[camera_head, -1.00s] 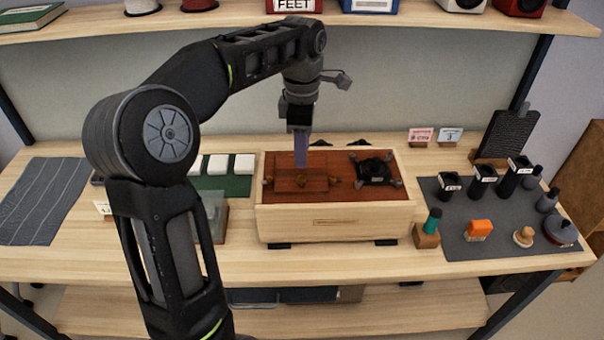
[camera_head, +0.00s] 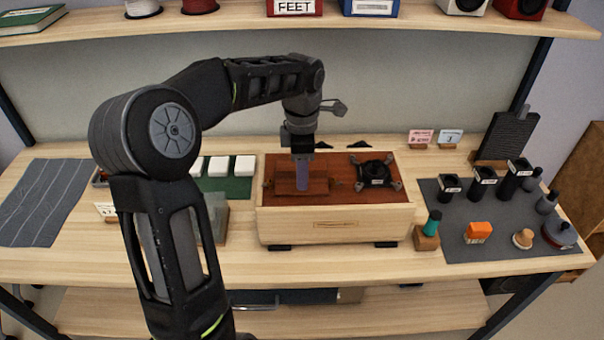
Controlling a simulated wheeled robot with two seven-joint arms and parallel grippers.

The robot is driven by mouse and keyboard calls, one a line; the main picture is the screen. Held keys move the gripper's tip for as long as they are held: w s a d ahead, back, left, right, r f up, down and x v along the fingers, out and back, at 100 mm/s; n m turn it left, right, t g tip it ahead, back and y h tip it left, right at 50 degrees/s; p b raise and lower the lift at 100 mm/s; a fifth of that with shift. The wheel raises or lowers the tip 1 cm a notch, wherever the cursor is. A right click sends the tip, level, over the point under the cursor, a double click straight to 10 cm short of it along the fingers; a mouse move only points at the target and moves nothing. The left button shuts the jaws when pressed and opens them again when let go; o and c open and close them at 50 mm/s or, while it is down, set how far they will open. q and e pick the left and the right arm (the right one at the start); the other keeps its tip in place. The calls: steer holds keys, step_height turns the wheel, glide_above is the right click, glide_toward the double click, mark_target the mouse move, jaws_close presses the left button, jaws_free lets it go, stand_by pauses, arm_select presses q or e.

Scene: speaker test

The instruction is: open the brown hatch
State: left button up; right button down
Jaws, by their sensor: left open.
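The brown hatch (camera_head: 318,186) is a small reddish-brown panel in the left part of the top of a light wooden box (camera_head: 335,224). It looks flat, and part of it is hidden behind my gripper. My left gripper (camera_head: 302,186) points straight down over the hatch, with its fingertips at or just above it. I cannot tell whether they touch it. The left gripper is open and holds nothing that I can see. My right gripper is not in view.
A black round part with several arms (camera_head: 375,172) sits on the box top, right of the hatch. A grey mat (camera_head: 480,240) with black cups and small tools lies at right. A green mat (camera_head: 225,186) with white blocks lies at left. A shelf (camera_head: 420,15) runs above.

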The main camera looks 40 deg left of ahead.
arm_select(q)
steer(key=shift+f, duration=0.85)
steer(key=shift+c, duration=0.5)
jaws_close()
stand_by(0.3)
